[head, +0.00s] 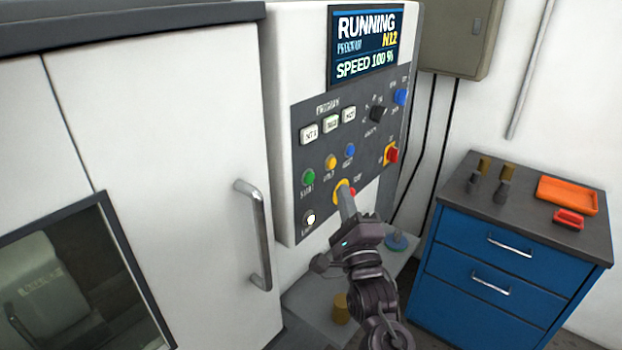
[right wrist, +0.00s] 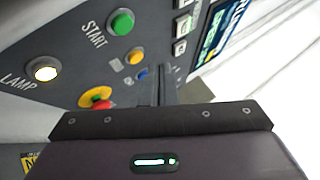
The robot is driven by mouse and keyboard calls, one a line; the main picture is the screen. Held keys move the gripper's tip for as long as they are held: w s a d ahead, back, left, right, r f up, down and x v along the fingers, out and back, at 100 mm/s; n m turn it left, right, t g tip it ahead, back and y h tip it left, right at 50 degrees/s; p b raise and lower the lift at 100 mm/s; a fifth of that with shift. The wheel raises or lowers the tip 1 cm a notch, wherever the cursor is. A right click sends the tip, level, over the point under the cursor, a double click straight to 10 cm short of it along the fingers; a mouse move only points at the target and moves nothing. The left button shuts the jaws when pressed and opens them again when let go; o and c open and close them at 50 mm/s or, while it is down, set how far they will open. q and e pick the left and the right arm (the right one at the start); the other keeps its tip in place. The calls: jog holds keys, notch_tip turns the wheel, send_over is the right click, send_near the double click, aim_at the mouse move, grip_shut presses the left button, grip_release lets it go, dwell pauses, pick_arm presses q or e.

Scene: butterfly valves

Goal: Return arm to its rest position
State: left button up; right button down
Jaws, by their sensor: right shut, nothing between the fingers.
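My right gripper (head: 346,200) is in front of the lower part of the machine's control panel (head: 296,165). Its fingers are shut with nothing between them. In the head view they overlap the red stop button with a yellow ring (head: 340,187); I cannot tell the gap to the panel there. In the right wrist view the red button (right wrist: 97,98) sits left of the fingers (right wrist: 168,92), apart from them. The green start button (head: 308,177) and the lit white lamp (head: 310,219) show on the panel. My left gripper is in neither view.
The screen (head: 366,45) reads RUNNING, N12, SPEED 100 %. A door handle (head: 256,235) juts out left of the panel. A blue drawer cabinet (head: 495,265) at the right carries an orange tray (head: 567,195) and small parts. A low grey ledge (head: 315,300) lies below the panel.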

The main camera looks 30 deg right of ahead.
jog(key=s+a+f+n+g+y, duration=0.25)
jog(key=a+f+n+g, duration=0.2)
jog(key=f+n, duration=0.25)
jog(key=s+a+f+n+g+y, duration=0.1)
jog(key=a+f+n+g+y, duration=0.35)
jog(key=f+n, duration=0.35)
jog(key=s+a+f+n+g, duration=0.2)
jog(key=s+f+n+g, duration=0.3)
jog(key=s, duration=0.3)
jog(key=s+a+f+n+g, duration=0.2)
jog(key=s+f+n+g, duration=0.15)
jog(key=s+n, duration=0.4)
jog(key=s+f+g+b, duration=0.2)
jog(key=s+f+b, duration=0.1)
jog(key=f, duration=3.2)
jog(key=s+d+f+g+b, duration=0.1)
jog(key=s+d+f+b, duration=0.1)
jog(key=s+f, duration=1.6)
jog(key=shift+s+d+f, duration=0.2)
jog(key=shift+s+d, duration=0.15)
jog(key=shift+d, duration=0.25)
